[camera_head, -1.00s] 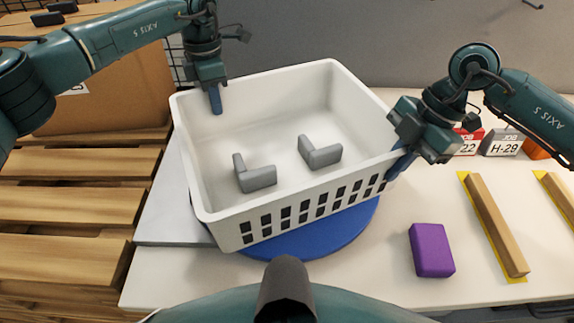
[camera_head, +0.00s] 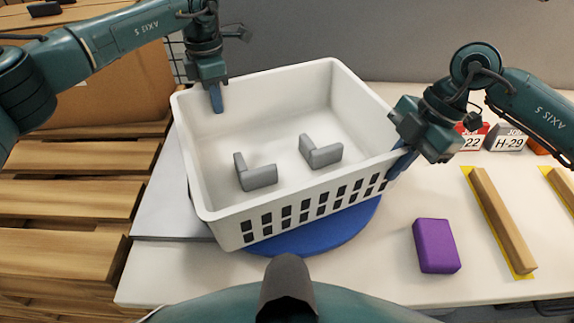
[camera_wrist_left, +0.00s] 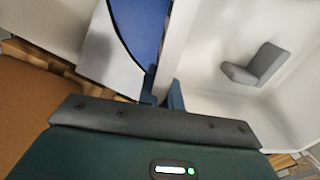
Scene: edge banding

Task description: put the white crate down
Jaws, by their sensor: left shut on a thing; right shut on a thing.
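The white crate (camera_head: 312,193) is between my two grippers, with two grey L-shaped pieces (camera_head: 322,152) inside. My left gripper (camera_head: 216,97) is shut on its left wall; one finger shows inside the crate. My right gripper (camera_head: 402,162) is shut on its right wall near the front corner. A blue round disc (camera_head: 330,236) lies under the crate and is mostly hidden by it. In the left wrist view the fingers (camera_wrist_left: 163,96) straddle the crate wall, with the disc (camera_wrist_left: 146,25) beyond it. Whether the crate's base touches the disc cannot be seen.
A purple block (camera_head: 436,246) and a wooden strip (camera_head: 500,218) on yellow lie on the white bench (camera_head: 380,285) to the right. Label blocks (camera_head: 507,139) stand behind them. A grey board (camera_head: 168,208), slatted wood (camera_head: 65,205) and a cardboard box (camera_head: 115,90) are left.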

